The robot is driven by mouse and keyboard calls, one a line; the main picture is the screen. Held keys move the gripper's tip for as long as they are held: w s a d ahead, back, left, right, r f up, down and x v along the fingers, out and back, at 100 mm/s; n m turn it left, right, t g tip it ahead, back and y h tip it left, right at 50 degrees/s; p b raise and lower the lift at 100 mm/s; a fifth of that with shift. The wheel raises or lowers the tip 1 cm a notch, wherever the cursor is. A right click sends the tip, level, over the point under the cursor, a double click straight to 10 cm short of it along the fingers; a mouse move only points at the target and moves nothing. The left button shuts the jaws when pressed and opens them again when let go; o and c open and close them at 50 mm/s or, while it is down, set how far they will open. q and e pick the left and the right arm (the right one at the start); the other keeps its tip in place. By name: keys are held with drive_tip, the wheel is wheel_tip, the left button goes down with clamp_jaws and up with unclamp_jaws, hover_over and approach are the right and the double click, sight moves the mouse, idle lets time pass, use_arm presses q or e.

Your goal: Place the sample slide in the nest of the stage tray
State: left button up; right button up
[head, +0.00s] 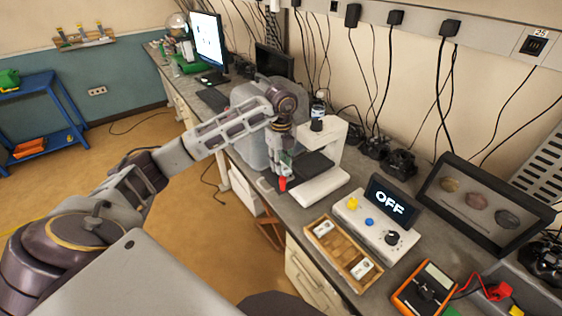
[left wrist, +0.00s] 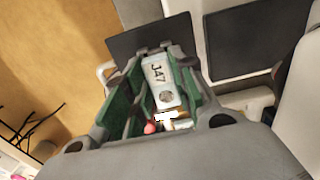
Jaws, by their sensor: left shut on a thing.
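The sample slide (left wrist: 158,80), a white plate marked "J47" with a grey round spot, lies between the green-padded fingers of my left gripper (left wrist: 160,88). In the head view my left gripper (head: 283,168) is shut at the left side of the white stage device (head: 325,178), pointing down; the slide cannot be made out there. A dark plate (left wrist: 128,42), apparently the stage tray, lies under and beyond the fingers in the left wrist view. Its nest is not visible, and I cannot tell whether the slide touches it. My right gripper is not in view.
A wooden rack (head: 318,243) with two white slides stands in front of the device. A control box (head: 378,236) with a screen reading "OFF" is to its right. An orange meter (head: 425,288) and a dark display case (head: 480,200) stand farther right.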

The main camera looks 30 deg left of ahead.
use_arm(q)
drive_tip(key=shift+f+b, duration=0.35)
drive_tip(key=shift+f, duration=0.3)
drive_tip(key=o, duration=1.1)
drive_tip(key=shift+c, duration=0.2)
drive_tip(key=shift+r, duration=0.2)
drive_tip(key=shift+r+p, duration=0.35)
drive_tip(key=shift+r, duration=0.4)
wheel_tip(320, 180, up, 11)
drive_tip(key=shift+r, duration=0.15)
